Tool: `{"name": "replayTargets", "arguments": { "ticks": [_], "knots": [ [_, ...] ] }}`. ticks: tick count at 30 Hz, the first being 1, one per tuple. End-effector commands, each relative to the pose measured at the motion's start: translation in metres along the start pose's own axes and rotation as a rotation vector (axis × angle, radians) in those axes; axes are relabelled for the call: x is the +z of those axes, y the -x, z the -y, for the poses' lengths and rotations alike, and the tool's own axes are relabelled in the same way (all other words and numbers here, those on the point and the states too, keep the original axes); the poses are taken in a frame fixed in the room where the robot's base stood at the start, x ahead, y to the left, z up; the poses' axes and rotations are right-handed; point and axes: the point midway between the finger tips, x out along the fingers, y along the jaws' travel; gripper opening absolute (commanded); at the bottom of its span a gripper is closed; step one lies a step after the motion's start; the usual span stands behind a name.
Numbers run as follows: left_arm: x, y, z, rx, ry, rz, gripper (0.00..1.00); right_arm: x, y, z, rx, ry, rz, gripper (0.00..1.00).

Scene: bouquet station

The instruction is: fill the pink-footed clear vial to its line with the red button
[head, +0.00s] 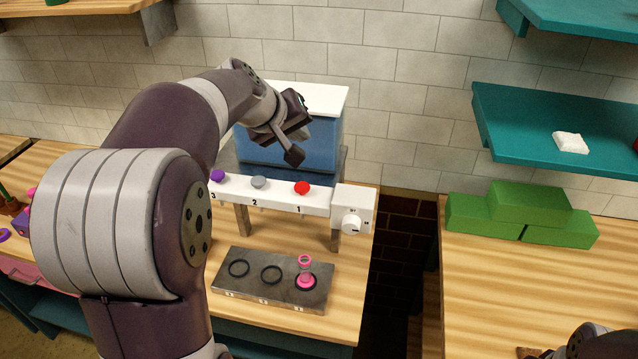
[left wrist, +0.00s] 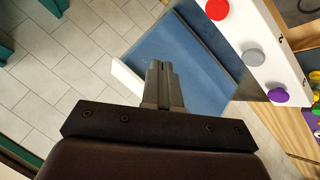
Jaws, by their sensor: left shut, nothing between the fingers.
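The pink-footed clear vial (head: 306,270) stands upright on the rightmost ring of a dark metal plate (head: 250,291), below the red button's end of the bar. Its fill line and contents are too small to tell. The red button (head: 302,188) sits on top of the white dispenser bar (head: 268,197), above the number 1; it also shows at the top of the left wrist view (left wrist: 217,9). My left gripper (head: 293,155) is shut and empty, above and behind the bar, apart from the red button. Its closed fingers show in the left wrist view (left wrist: 164,82). A dark part of my right arm shows at the lower right; its fingers are not clear.
A grey button (head: 258,182) and a purple button (head: 217,175) share the bar. A knob (head: 351,225) is on its right end box. A blue tank (head: 285,150) stands behind. Green blocks (head: 520,215) sit on the right counter, beyond a gap.

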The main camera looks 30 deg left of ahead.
Motion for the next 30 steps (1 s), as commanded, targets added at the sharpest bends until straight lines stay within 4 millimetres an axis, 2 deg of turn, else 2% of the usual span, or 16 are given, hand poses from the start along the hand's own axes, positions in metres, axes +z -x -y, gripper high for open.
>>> {"name": "replayTargets", "arguments": {
  "ticks": [14, 20, 30],
  "knots": [
    [0.006, -0.005, 0.003, 0.001, -0.005, 0.010, 0.00, 0.001, -0.005, 0.000, 0.000, 0.000, 0.000, 0.57],
    [0.017, -0.019, 0.014, 0.001, -0.006, 0.011, 0.00, 0.003, -0.021, 0.000, 0.000, 0.000, 0.000, 0.57],
    [0.043, -0.056, 0.041, 0.001, -0.005, 0.010, 0.00, 0.007, -0.063, 0.000, 0.000, 0.000, 0.000, 0.57]
  ]
}}
